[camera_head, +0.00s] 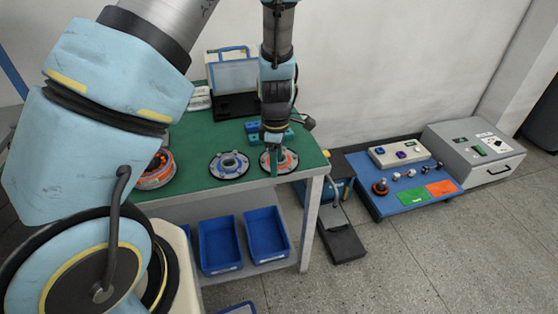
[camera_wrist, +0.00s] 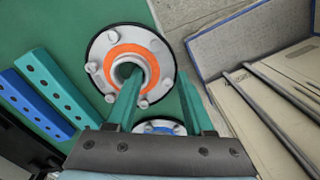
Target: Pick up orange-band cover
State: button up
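The orange-band cover (camera_wrist: 102,48) is a round pale flange with an orange ring, raised hub and several bolts on a dark rim. In the head view, the orange-band cover (camera_head: 291,164) lies near the green table's right end, partly hidden by my gripper (camera_head: 275,148). In the wrist view my gripper (camera_wrist: 158,78) is open, with two teal fingers apart. The left fingertip overlaps the hub's central hole; the right one is by the cover's right edge. I cannot tell whether they touch it. A blue-band cover (camera_wrist: 161,127) shows between the fingers, partly hidden.
In the head view, the blue-band cover (camera_head: 229,166) and a round orange-and-grey part (camera_head: 155,172) lie to the left on the table (camera_head: 196,178). Teal and blue drilled blocks (camera_wrist: 45,85) are beside the orange-band cover. Blue bins (camera_head: 220,245) sit on the lower shelf.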

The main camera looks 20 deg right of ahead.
grip_shut()
dwell(0.4)
